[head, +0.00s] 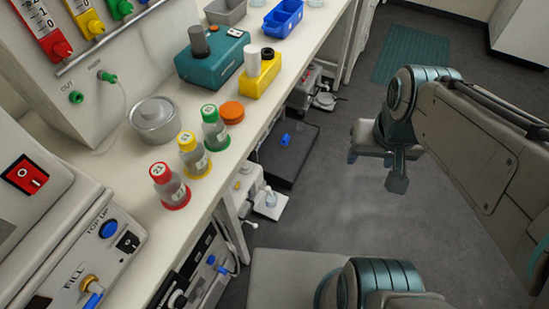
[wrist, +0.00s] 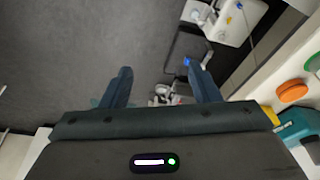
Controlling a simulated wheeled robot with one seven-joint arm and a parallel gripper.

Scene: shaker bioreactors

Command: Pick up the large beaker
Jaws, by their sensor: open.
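I cannot make out a clearly large beaker in either view. My gripper (head: 385,171) hangs over the open floor to the right of the bench, apart from everything. In the wrist view my gripper (wrist: 160,74) has its two dark fingers spread, with grey floor and some blurred equipment beyond them and nothing held.
The white bench (head: 138,205) carries red-capped (head: 170,189), yellow-capped (head: 193,157) and green-capped (head: 214,130) bottles, a metal pot (head: 155,122), an orange disc (head: 232,111), a teal device (head: 211,62) and a blue tray (head: 283,18). Open grey floor (head: 340,195) lies to its right.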

